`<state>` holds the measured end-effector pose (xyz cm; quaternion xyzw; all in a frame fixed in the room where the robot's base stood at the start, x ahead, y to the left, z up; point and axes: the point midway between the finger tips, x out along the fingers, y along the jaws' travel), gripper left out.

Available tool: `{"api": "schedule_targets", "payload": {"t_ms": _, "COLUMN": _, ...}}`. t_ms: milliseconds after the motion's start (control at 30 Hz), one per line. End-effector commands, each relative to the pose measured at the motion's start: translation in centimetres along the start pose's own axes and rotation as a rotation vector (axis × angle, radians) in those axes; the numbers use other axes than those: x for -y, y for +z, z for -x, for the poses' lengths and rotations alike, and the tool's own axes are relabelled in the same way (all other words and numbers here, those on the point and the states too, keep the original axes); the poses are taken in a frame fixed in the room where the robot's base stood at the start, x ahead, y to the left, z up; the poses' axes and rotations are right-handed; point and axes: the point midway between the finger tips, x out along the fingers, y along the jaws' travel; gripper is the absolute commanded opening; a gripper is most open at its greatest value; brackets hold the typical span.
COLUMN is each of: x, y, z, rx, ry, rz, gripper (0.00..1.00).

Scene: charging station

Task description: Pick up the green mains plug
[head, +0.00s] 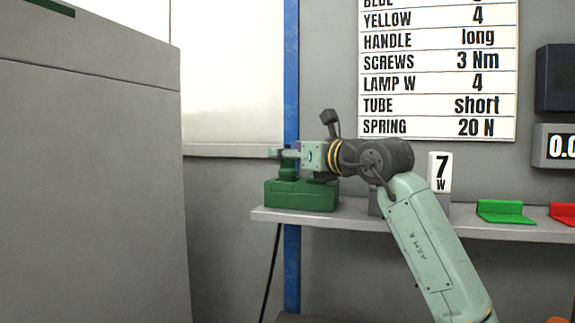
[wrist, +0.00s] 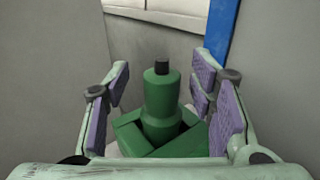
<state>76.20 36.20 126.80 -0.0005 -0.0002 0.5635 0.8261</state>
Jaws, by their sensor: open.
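The green mains plug (wrist: 160,98) stands upright in a green holder (wrist: 126,137), with a dark tip on top. In the head view the plug (head: 288,172) shows just below my gripper (head: 281,153), above the green holder block (head: 302,196) on the shelf. My gripper is open. In the wrist view its purple-padded fingers are on the left and right of the plug, with visible gaps on both sides. I see no contact. The lower part of the plug is hidden in the holder.
The holder sits at the left end of a grey shelf (head: 400,222), near a blue post (head: 292,260). A large grey cabinet (head: 90,180) stands at left. A "7 W" block (head: 440,172), a green bracket (head: 505,211) and a red bracket (head: 564,213) are to the right.

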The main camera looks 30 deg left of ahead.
Motion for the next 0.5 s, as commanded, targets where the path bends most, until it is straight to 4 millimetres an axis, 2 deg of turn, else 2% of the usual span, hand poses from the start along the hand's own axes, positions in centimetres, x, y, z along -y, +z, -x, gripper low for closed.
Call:
{"api": "schedule_targets", "payload": {"t_ms": 133, "x": 0.03, "y": 0.03, "z": -1.46, "rx": 0.000, "ry": 0.001, "rz": -0.003, "gripper": 0.50}}
{"api": "schedule_targets", "payload": {"t_ms": 367, "x": 0.09, "y": -0.11, "z": -1.60, "rx": 0.000, "ry": -0.001, "rz": -0.002, "gripper": 0.50}}
{"api": "schedule_targets", "payload": {"t_ms": 500, "x": 0.08, "y": -0.10, "z": -1.58, "rx": 0.000, "ry": -0.001, "rz": -0.001, "gripper": 0.42}}
